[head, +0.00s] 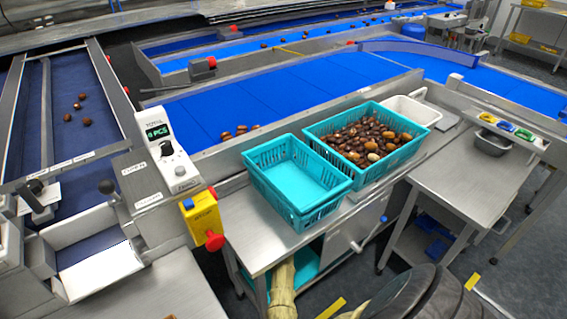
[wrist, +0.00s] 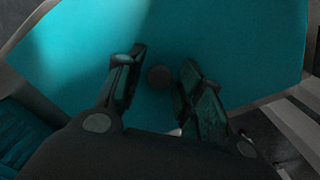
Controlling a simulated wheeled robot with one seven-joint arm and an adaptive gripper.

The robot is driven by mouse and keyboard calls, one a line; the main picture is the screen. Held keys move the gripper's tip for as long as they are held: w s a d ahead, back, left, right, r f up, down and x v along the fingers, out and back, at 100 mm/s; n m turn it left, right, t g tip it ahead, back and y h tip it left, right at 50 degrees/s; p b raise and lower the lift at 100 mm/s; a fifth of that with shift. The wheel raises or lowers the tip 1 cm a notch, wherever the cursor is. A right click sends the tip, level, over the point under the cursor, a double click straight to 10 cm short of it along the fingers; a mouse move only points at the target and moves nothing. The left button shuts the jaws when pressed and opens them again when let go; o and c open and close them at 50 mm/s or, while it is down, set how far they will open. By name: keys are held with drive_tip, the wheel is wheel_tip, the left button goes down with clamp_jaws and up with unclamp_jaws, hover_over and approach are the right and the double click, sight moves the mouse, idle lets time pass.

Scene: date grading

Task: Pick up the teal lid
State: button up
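The teal lid (wrist: 225,40) fills much of the wrist view as a broad flat sheet. A small dark round spot shows on it between my fingers. My gripper (wrist: 159,65) is open over the lid, its two fingers apart and nothing clearly held. I cannot tell whether the fingertips touch the lid. In the head view, a flat teal surface that looks like the lid (head: 306,264) shows partly on the shelf under the steel table. The table top and crates hide the rest. My gripper is not visible in the head view.
On the steel table (head: 240,222) above stand an empty teal crate (head: 262,187) and a teal crate full of dates (head: 318,150). A slotted teal crate (wrist: 18,135) shows at lower left in the wrist view. A red knob (head: 214,241) juts out beside the table.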

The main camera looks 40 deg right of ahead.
clamp_jaws()
drive_tip(key=shift+r, duration=0.1)
